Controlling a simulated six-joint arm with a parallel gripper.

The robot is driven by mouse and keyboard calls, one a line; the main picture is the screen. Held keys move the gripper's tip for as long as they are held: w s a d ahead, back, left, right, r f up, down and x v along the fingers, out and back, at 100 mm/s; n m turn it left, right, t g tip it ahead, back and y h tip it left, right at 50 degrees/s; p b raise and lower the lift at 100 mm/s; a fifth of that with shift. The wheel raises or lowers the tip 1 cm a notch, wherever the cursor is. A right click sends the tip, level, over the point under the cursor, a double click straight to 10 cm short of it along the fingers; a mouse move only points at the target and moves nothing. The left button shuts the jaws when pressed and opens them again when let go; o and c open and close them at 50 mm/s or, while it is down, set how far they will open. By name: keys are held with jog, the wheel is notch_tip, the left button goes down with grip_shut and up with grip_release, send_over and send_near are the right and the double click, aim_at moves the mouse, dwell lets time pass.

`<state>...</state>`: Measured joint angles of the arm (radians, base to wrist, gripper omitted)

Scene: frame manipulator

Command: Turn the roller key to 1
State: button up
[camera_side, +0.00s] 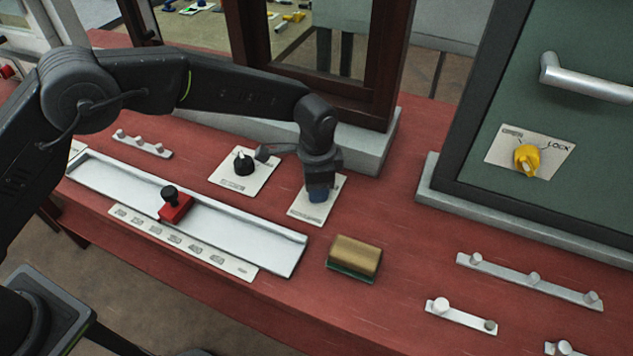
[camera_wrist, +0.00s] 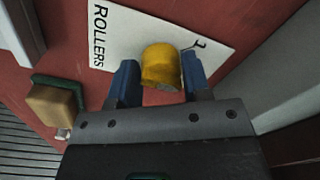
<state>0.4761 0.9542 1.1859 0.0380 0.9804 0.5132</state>
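The roller key is a yellow knob (camera_wrist: 161,66) on a white plate (camera_wrist: 115,38) lettered ROLLERS, in the wrist view. A dark mark like a 1 (camera_wrist: 201,44) is at the plate's upper right, beyond the knob. My gripper (camera_wrist: 160,78) has one blue finger on each side of the knob, very close to it; I cannot tell whether they press on it. In the side view my gripper (camera_side: 319,194) points down over the plate (camera_side: 303,208) and hides the knob.
A black knob (camera_side: 243,163) on another plate stands left of my gripper. A brown-and-green block (camera_side: 354,257) lies in front of it. A white tray (camera_side: 240,238) with a red slider (camera_side: 174,206) is at left. A grey ledge (camera_side: 352,158) and window frame stand close behind.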

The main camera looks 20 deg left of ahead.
jog(key=c, duration=0.4)
jog(key=shift+c, duration=0.2)
jog(key=shift+n, duration=0.3)
jog(key=n, duration=0.4)
jog(key=shift+d, duration=0.1)
jog(key=shift+d+n, duration=0.1)
jog(key=shift+n, duration=2)
jog(key=o, duration=0.9)
